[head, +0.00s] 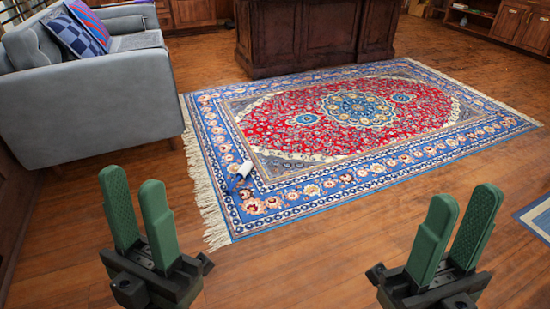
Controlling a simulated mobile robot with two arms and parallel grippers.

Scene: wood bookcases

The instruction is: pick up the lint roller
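The lint roller (245,169) lies on the near left part of the patterned rug (330,188). It has a white roll, and a dark blue part, likely its handle, reaches toward the lower left. My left gripper (137,212) is at the lower left of the head view, with its two green fingers apart and nothing between them. My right gripper (460,235) is at the lower right, also open and empty. Both grippers are well apart from the lint roller and appear nearer to me than the rug.
A grey sofa (90,108) with cushions (75,33) stands at the left. A dark wood desk (315,35) stands at the rug's far edge. Wood cabinets (515,22) line the back right. Another rug (538,215) shows at the right edge. The wood floor before the rug is clear.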

